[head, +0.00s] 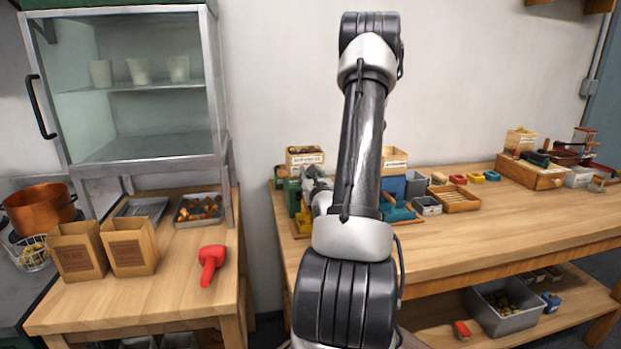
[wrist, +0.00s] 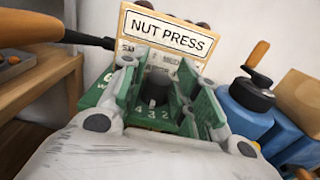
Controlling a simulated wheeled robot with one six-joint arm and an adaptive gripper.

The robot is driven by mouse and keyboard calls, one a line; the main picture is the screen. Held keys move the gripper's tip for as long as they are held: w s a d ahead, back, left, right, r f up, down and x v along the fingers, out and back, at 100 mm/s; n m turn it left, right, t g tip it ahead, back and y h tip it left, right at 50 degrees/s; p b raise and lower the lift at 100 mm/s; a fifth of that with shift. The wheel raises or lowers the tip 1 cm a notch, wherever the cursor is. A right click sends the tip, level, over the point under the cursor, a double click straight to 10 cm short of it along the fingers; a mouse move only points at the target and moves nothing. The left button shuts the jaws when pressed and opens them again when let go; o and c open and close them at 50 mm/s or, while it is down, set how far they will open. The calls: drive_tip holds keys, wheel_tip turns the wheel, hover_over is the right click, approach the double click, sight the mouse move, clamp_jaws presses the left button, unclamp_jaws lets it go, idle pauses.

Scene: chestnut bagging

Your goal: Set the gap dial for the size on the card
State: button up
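The nut press is a green machine (wrist: 98,88) with a wooden sign (wrist: 168,30) reading NUT PRESS. A partly covered size chart (wrist: 160,58) sits under the sign, its text mostly unreadable. A dark knob (wrist: 157,92), which looks like the gap dial, stands above white numerals, with 4, 3 and 2 visible. My gripper (wrist: 160,84) is at the press, its two fingers apart on either side of the knob; contact is not clear. In the head view my gripper (head: 318,190) is small and partly behind my arm. I cannot pick out a separate size card.
A blue machine (wrist: 250,105) with a crank stands close right of the press. A dark handle with a wooden grip (wrist: 30,28) reaches in from the left. Trays and a wooden box (head: 455,199) lie farther right on the workbench (head: 480,240).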

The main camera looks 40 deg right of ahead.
drive_tip(key=shift+o, duration=1.2)
drive_tip(key=shift+r, duration=0.1)
wheel_tip(320, 180, up, 10)
drive_tip(key=shift+f, duration=0.15)
